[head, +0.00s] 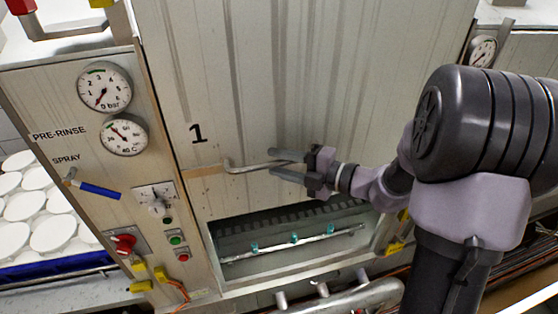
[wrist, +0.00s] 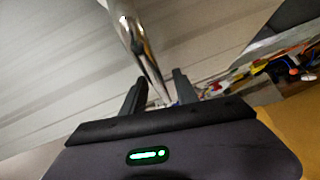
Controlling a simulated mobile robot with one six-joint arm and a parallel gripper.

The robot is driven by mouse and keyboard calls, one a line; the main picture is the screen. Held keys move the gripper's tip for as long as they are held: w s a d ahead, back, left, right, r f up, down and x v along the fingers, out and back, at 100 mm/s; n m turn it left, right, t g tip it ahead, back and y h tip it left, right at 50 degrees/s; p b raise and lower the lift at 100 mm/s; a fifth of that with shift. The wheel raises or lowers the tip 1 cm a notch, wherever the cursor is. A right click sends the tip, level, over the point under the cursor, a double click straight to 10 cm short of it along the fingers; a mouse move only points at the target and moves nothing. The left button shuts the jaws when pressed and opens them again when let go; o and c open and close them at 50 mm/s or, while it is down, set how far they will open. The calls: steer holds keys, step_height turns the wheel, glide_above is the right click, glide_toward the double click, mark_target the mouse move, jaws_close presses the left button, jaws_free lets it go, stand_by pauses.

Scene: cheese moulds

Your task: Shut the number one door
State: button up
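The number one door (head: 300,80) is a tall grey metal panel marked "1" on a washing machine. Its lower edge stands above a gap, through which the dark inside and a spray bar (head: 295,243) with teal nozzles show. A bent metal handle (head: 245,167) sticks out near the door's lower edge; it also shows in the wrist view (wrist: 138,45). My gripper (head: 274,163) is at the handle's right part, with one finger above and one below the bar. The fingers look apart, with the bar between them in the wrist view (wrist: 160,85). Contact is unclear.
Left of the door is a control panel (head: 95,140) with gauges, a blue spray lever (head: 98,190) and a red knob (head: 125,243). White round moulds (head: 50,235) stand at far left. Metal pipes (head: 345,298) run below the opening.

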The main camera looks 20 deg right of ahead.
steer(key=shift+w+a, duration=0.1)
steer(key=shift+a, duration=0.05)
jaws_close()
stand_by(1.4)
